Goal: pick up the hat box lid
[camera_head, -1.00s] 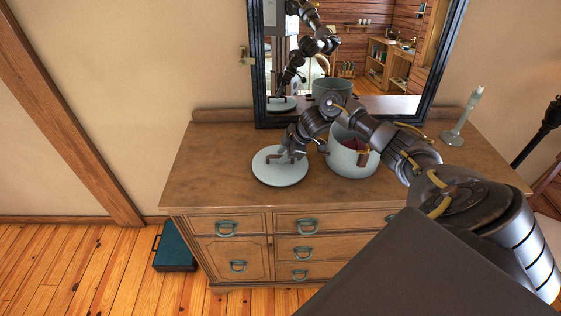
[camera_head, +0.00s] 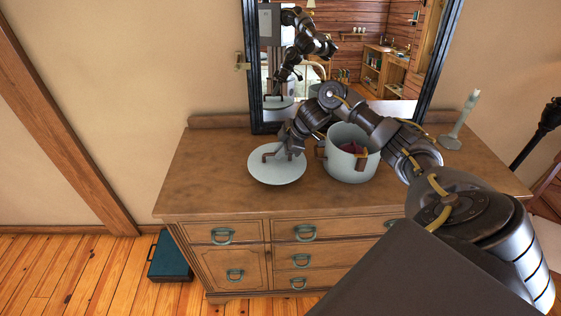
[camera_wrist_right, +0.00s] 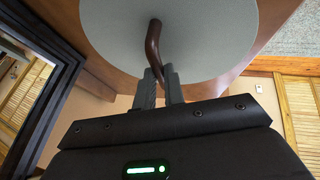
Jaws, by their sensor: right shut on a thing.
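The hat box lid (camera_head: 277,173) is a pale grey-green disc with a brown handle, at the left-middle of the dresser top. My right gripper (camera_head: 283,151) is over it, shut on the handle. In the right wrist view the fingers (camera_wrist_right: 160,75) close on the curved brown handle (camera_wrist_right: 153,43), with the lid (camera_wrist_right: 210,35) behind. I cannot tell whether the lid touches the dresser. The open hat box (camera_head: 350,170) stands to the right of the lid, with dark reddish contents inside. My left gripper is not in view.
The wooden dresser (camera_head: 225,190) has free top space left of the lid. A black-framed mirror (camera_head: 254,75) stands behind. A pale candlestick (camera_head: 458,122) is at the right rear. A teal case (camera_head: 171,258) lies on the floor at left.

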